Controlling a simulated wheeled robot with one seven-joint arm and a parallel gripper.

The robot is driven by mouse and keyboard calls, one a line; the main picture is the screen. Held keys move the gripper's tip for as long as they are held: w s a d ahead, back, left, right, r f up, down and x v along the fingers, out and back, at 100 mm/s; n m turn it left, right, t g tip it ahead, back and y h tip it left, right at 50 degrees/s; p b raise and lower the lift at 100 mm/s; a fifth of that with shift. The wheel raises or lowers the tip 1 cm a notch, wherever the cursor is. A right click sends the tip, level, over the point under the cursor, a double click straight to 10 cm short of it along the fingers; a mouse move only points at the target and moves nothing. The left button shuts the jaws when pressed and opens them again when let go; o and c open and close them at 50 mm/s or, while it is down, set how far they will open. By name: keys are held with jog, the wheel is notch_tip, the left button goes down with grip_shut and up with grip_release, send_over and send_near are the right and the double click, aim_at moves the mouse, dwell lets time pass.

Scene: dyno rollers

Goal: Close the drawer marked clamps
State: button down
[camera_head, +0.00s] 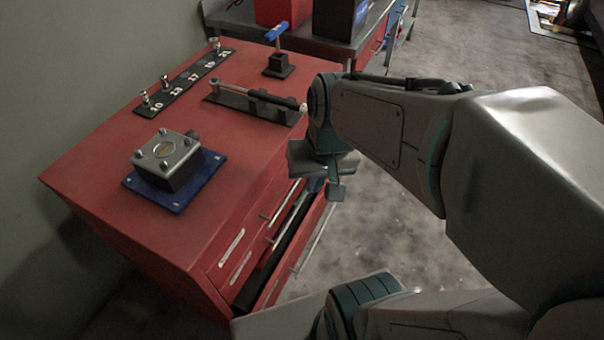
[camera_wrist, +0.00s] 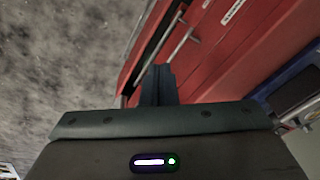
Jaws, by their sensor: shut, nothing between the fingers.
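A red drawer cabinet (camera_head: 100,160) stands at the left in the head view. One lower drawer (camera_head: 277,284) is pulled out, with a dark gap behind its front and a bar handle (camera_head: 312,240). Drawers above it carry bar handles and pale label strips (camera_head: 232,241). The writing is too small to read, so I cannot tell which is marked clamps. My gripper (camera_head: 327,188) is shut and empty, by the far end of the drawer fronts. In the wrist view its fingers (camera_wrist: 158,85) are together beside a drawer handle (camera_wrist: 181,46); I cannot tell whether they touch.
On the cabinet top are a metal block on a blue plate (camera_head: 165,195), a numbered strip with sockets (camera_head: 185,82), a torque-wrench-like tool (camera_head: 250,94) and a blue T-handle tool (camera_head: 278,50). A bench (camera_head: 310,45) stands behind.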

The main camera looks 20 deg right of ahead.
jog(key=w+d+f+m+y+b, duration=0.35)
jog(key=f+m, duration=0.25)
jog(key=f, duration=0.2)
jog(key=w+d+f+m+y+b, duration=0.2)
jog(key=w+f+m+b, duration=0.15)
jog(key=f+m, duration=0.35)
jog(key=w+d+f+m+t+b, duration=0.1)
jog(key=d+f+m+t+b, duration=0.15)
jog(key=d+f+m, duration=0.55)
jog(key=w+d+f+m+t+b, duration=0.2)
jog(key=d+f+m+b, duration=0.3)
jog(key=f, duration=0.6)
jog(key=n, duration=0.1)
send_near(316, 208)
jog(key=shift+y, duration=0.25)
jog(key=x, duration=0.5)
jog(key=shift+d+f+b, duration=0.2)
jog(key=shift+f+b, duration=0.2)
jog(key=shift+f, duration=0.2)
jog(key=shift+w+a, duration=0.2)
jog(key=shift+w, duration=0.1)
